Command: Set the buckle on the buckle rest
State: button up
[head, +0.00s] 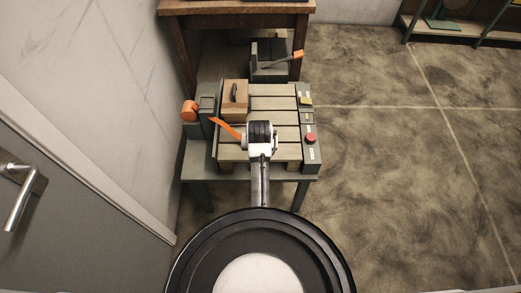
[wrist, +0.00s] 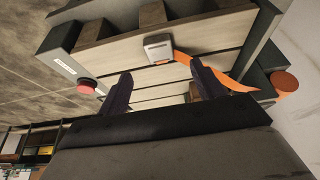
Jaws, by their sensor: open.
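The buckle (wrist: 158,47) is a small pale grey piece at the end of an orange tape. In the wrist view it shows over a wooden slat, just past my fingertips and roughly in line with the gap between them. I cannot tell whether it lies on the slat or on a rest. My gripper (wrist: 160,69) is open, with nothing visible between its two dark fingers. In the head view my wrist hides the fingers and the buckle. The orange tape (head: 227,127) runs from the orange roll (head: 189,110) at left towards my wrist. I cannot make out a separate buckle rest.
The slatted top (head: 272,104) stands on a grey-green table. A wooden box (head: 235,94) with a dark handle sits at its back left. A red button (head: 311,137) is on the right-hand rail. An orange-handled tool (head: 297,55) lies behind. Open floor is at right.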

jog(key=shift+p+x, duration=0.75)
jog(key=shift+x, duration=3)
jog(key=shift+w, duration=0.1)
jog(key=c, duration=1.2)
jog(key=shift+r, duration=0.1)
jog(key=shift+r, duration=0.1)
